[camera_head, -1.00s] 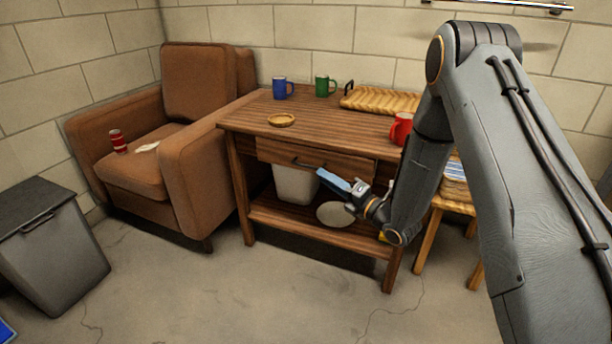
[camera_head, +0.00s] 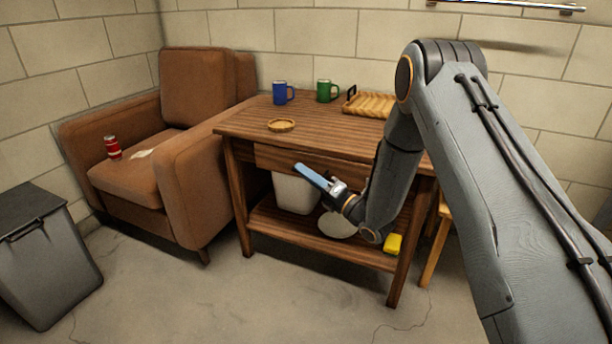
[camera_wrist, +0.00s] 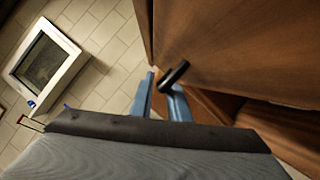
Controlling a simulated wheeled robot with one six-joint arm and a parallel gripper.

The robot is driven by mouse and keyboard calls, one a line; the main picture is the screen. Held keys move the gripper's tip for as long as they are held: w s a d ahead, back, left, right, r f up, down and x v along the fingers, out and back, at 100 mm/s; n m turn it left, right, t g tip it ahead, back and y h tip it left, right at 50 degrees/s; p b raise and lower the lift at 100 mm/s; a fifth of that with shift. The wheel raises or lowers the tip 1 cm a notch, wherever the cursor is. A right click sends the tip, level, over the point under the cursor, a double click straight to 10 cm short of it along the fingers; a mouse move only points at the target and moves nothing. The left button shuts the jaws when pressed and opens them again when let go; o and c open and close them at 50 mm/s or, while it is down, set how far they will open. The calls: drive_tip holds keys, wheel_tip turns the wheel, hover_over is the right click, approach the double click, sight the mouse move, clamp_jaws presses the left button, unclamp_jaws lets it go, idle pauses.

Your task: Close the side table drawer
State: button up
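The side table (camera_head: 250,118) is brown wood with a drawer (camera_head: 275,155) under its top. My arm covers the drawer front's right part, and I cannot tell how far it stands out. My gripper (camera_head: 306,172), with blue fingers, is in front of the drawer front. In the wrist view, the fingers (camera_wrist: 163,84) are apart, so the gripper is open. A short black bar, seemingly the drawer handle (camera_wrist: 174,75), shows at the right finger's tip beside brown wood. I cannot tell whether they touch.
A brown armchair (camera_head: 188,170) stands left of the table, with a red can (camera_head: 113,148) on it. A grey bin (camera_head: 45,265) is at far left. A blue mug (camera_head: 280,92), green mug (camera_head: 324,91) and wooden dish (camera_head: 281,125) stand on the tabletop. Floor in front is clear.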

clamp_jaws()
idle(1.5)
